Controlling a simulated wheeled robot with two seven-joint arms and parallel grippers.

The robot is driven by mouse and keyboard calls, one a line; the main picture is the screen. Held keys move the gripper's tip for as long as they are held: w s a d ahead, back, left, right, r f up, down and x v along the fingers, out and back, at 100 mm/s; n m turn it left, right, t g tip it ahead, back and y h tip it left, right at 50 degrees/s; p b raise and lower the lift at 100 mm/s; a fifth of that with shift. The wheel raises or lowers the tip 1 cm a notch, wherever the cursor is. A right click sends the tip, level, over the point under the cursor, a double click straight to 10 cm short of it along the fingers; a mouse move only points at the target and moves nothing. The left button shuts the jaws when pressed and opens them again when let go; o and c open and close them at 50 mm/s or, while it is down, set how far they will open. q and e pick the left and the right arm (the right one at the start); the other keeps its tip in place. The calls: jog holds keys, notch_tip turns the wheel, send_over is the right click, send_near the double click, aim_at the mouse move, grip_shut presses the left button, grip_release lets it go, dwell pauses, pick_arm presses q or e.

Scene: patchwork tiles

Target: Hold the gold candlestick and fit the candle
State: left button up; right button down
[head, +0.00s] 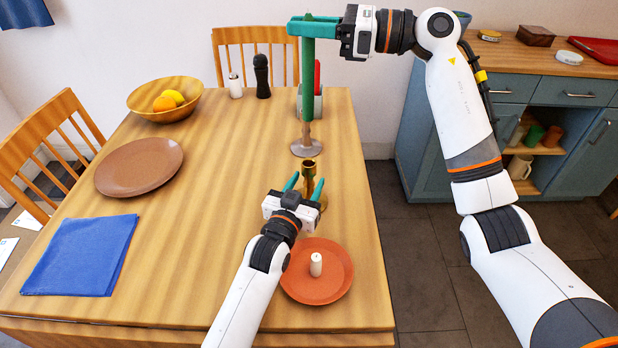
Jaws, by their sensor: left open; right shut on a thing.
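The gold candlestick (309,172) stands upright near the table's right side. The candlestick's lower part is partly hidden by the gripper. My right gripper (308,25) is shut on a tall green candle (308,85), held upright high over the table's far right part.
An orange plate (338,284) with a short white candle (316,264) lies in front of the candlestick. A brown plate (140,168), blue cloth (82,255), fruit bowl (183,112), white shaker (235,87) and black mill (262,77) are further left. The table's middle is clear.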

pick_arm(q)
jog(key=shift+x, duration=1)
grip_shut()
pick_arm(e)
jog(key=shift+f, duration=4.85)
